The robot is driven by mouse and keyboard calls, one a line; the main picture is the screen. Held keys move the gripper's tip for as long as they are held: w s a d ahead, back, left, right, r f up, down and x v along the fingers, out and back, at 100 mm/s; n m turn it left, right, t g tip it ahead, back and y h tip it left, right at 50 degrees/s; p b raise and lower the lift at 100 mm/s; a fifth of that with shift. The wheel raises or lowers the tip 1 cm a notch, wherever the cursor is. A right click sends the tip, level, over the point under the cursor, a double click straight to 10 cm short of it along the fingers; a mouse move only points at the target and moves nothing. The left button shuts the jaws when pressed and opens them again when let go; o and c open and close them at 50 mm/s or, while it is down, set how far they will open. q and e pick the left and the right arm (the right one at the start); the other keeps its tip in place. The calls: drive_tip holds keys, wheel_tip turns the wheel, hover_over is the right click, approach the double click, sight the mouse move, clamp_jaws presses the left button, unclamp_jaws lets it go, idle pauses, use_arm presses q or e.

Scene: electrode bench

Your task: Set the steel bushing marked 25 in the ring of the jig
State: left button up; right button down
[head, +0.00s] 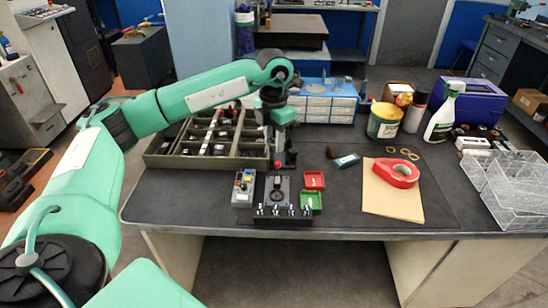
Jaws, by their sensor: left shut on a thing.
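My left gripper (284,160) points down over the bench, just right of the compartment tray. It is shut on a small piece, likely a steel bushing; the fingers mostly hide it, and no mark can be read. A dark jig block (279,190) with a round ring-like feature on top sits in front of the gripper, towards me. The gripper is apart from it. The wide tray (205,162) holds several small dark and metallic parts in its compartments. My right gripper is not in view.
A grey box with coloured buttons (243,187) stands left of the jig; red (315,180) and green (311,201) bins stand right. Several knobs line the jig's front. Blue drawers (330,102) stand behind.

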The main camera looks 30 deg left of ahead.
sight(277, 192)
use_arm(q)
drive_tip(key=shift+r, duration=0.8)
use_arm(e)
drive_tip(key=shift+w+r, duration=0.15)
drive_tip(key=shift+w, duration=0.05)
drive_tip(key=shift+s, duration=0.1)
